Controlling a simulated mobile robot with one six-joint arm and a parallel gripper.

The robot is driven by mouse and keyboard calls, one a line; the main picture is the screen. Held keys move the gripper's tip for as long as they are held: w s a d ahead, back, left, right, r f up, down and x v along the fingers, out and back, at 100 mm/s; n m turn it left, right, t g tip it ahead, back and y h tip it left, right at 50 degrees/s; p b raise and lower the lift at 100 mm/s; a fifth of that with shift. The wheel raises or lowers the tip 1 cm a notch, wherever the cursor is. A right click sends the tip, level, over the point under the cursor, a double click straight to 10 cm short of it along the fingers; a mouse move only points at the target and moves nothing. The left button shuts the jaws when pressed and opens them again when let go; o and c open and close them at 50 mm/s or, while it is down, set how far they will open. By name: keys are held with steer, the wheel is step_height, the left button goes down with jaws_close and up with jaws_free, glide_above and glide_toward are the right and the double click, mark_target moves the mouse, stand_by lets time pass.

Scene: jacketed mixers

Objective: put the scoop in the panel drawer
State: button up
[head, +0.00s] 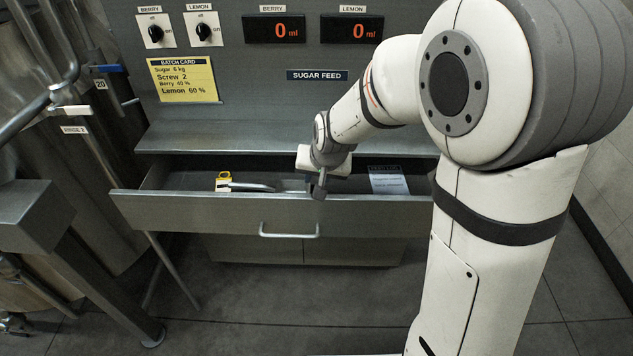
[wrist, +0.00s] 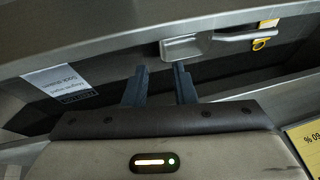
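The panel drawer (head: 200,212) is pulled open below the control panel. The metal scoop (head: 291,186) lies inside it, close to the front wall, with its handle pointing left and a yellow piece at the handle's end. In the wrist view the scoop (wrist: 188,46) lies just beyond the fingertips, and the drawer's front wall (wrist: 110,45) runs behind it. My gripper (head: 319,190) is over the drawer, just right of the scoop. In the wrist view my gripper (wrist: 160,69) has its fingers apart with nothing between them.
A white printed card (head: 388,180) lies in the drawer's right part. The panel (head: 250,85) with knobs, displays and a yellow batch card (head: 183,79) rises behind. A steel vessel and pipes (head: 75,150) stand at left. The floor before the drawer is clear.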

steer(key=shift+s+r, duration=0.1)
steer(key=shift+r, duration=0.15)
steer(key=s+d+r+g+h, duration=0.1)
steer(key=s+d+r, duration=0.3)
steer(key=s+d, duration=0.3)
steer(key=s+d+r+g, duration=0.1)
steer(key=s+d+r, duration=0.3)
steer(key=s, duration=1)
steer(key=d, duration=0.3)
steer(key=shift+s+d+n+h, duration=0.2)
steer(key=shift+d+n+h, duration=0.05)
steer(key=shift+n+h, duration=0.15)
steer(key=shift+r+p, duration=0.65)
steer(key=shift+r, duration=0.1)
